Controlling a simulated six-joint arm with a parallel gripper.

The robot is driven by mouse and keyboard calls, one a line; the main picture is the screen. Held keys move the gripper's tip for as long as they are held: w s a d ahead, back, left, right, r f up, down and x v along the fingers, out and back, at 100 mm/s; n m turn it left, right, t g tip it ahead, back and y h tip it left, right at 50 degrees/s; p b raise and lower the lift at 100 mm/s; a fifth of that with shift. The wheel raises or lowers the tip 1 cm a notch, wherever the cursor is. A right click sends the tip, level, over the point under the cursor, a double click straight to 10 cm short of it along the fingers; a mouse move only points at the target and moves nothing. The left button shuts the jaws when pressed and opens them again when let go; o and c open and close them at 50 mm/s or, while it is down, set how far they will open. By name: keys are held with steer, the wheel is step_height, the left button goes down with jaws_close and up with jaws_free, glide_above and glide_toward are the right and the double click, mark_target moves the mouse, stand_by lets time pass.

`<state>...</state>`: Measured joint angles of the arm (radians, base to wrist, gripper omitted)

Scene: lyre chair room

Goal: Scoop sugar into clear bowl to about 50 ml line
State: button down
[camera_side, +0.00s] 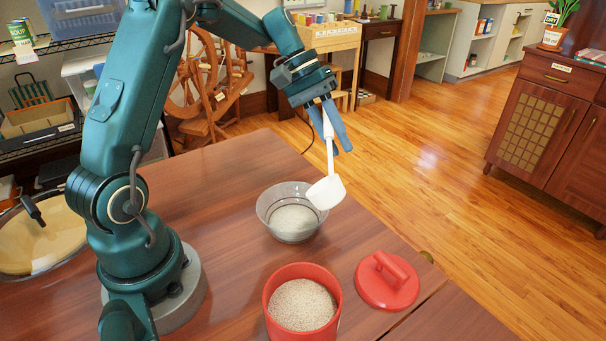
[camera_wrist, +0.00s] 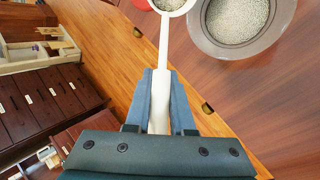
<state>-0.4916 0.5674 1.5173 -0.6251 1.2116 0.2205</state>
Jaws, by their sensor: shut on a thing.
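My gripper (camera_side: 331,128) is shut on the handle of a white scoop (camera_side: 326,191). In the side view the scoop hangs down at a tilt, its cup above the right rim of the clear bowl (camera_side: 264,210). In the wrist view my gripper (camera_wrist: 160,105) holds the scoop handle (camera_wrist: 163,60), and grains show in the cup at the top edge. The clear bowl (camera_wrist: 263,47) has pale sugar (camera_side: 293,219) in its bottom. Measuring lines cannot be made out. A red canister (camera_side: 302,269) in front of the bowl holds sugar (camera_side: 301,305).
A red lid with a handle (camera_side: 387,280) lies on the wooden table (camera_side: 225,225), right of the canister. A large bowl of yellowish contents (camera_side: 38,240) is at the far left. The table's right edge is close to the clear bowl. Bare table lies left of it.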

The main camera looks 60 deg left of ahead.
steer(key=shift+w+d+r+y, duration=0.15)
steer(key=shift+d+r+y, duration=0.2)
steer(key=shift+y, duration=0.35)
steer(key=w+d+f+g+y, duration=0.2)
steer(key=d+f+y, duration=0.1)
steer(key=d+f, duration=0.1)
steer(key=shift+d+y, duration=0.3)
steer(key=shift+d, duration=0.1)
steer(key=shift+w+d+f+g+y, duration=0.1)
steer(key=shift+w+d+g+y, duration=0.25)
steer(key=shift+d+y, duration=0.2)
steer(key=shift+w+d+y, duration=0.15)
steer(key=shift+d+y, duration=0.2)
steer(key=shift+d, duration=0.05)
stand_by(0.5)
